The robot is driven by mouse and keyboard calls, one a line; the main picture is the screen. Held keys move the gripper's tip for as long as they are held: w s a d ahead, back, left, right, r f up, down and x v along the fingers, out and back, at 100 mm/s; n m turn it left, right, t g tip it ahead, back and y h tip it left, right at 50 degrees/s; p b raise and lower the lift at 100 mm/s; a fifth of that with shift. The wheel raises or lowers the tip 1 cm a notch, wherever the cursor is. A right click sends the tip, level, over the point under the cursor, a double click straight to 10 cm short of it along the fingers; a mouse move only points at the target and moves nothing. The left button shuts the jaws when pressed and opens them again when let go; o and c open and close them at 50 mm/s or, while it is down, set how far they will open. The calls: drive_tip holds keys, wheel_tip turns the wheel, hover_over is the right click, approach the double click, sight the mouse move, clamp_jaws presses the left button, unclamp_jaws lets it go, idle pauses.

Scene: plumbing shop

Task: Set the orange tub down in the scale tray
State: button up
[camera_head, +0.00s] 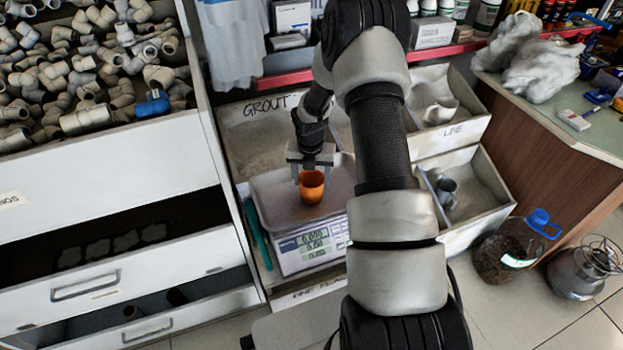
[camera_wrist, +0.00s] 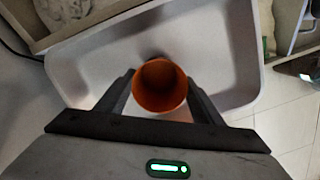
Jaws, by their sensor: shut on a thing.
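The orange tub (camera_head: 312,188) is a small open-topped cup, upright between the fingers of my gripper (camera_head: 311,174). My gripper is shut on it. The scale tray (camera_head: 275,207) is a shallow pale pan on top of the white scale (camera_head: 311,246), and the tub is over its middle. In the wrist view the tub (camera_wrist: 160,86) shows its open mouth, with a finger on each side and the tray (camera_wrist: 215,40) around and below it. I cannot tell whether the tub's base touches the tray. The scale's display shows rows of digits, the top one apparently zero.
Bins marked "GROUT" (camera_head: 245,133) and "LIME" (camera_head: 462,130) stand behind and right of the scale. A cabinet with open drawers (camera_head: 110,170) and grey pipe fittings is at left. A blue-capped jug (camera_head: 508,250) stands on the floor at right. A teal tool (camera_head: 258,236) lies beside the scale.

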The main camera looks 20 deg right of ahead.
drive_tip(key=o, duration=1.1)
